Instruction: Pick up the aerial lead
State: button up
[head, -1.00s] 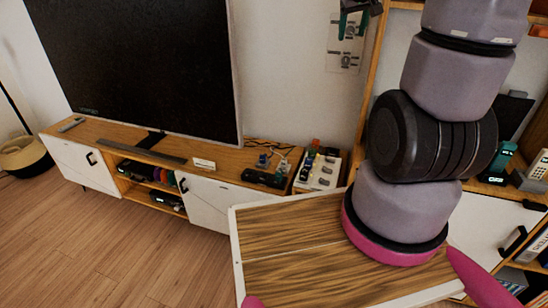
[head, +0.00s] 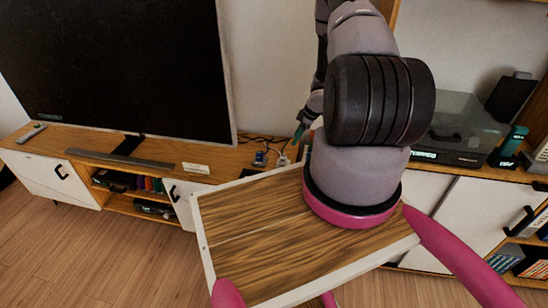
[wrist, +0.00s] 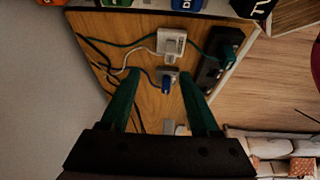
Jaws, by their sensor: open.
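In the wrist view, my gripper (wrist: 162,74) is open, with its two green fingers over the wooden top of the TV bench (wrist: 148,103). A small grey plug with a blue end (wrist: 167,80) lies between and just beyond the fingertips, not gripped. A white lead (wrist: 125,58) runs beside a white box-like adapter (wrist: 172,42) further on. A green lead (wrist: 115,44) and thin black leads lie to the left. I cannot tell which one is the aerial lead. In the head view, my gripper (head: 299,134) is small and partly hidden by my arm, near the blue plug (head: 260,158).
A black block with a green plug (wrist: 212,60) stands right of the fingers. A pale wall (wrist: 40,80) bounds the left. In the head view, the TV (head: 115,65) stands left, with a remote (head: 31,134) and soundbar (head: 120,158). A turntable (head: 455,130) is at right.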

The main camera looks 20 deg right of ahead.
aim_at(285, 156)
jog(key=shift+y, duration=0.3)
jog(key=x, duration=0.2)
jog(key=s+x, duration=0.1)
jog(key=x, duration=0.4)
jog(key=shift+s+a+f, duration=0.3)
jog(key=shift+a+f, duration=0.05)
jog(key=shift+a+x, duration=0.2)
jog(key=shift+x, duration=2.6)
jog(key=shift+w+r, duration=0.1)
grip_shut()
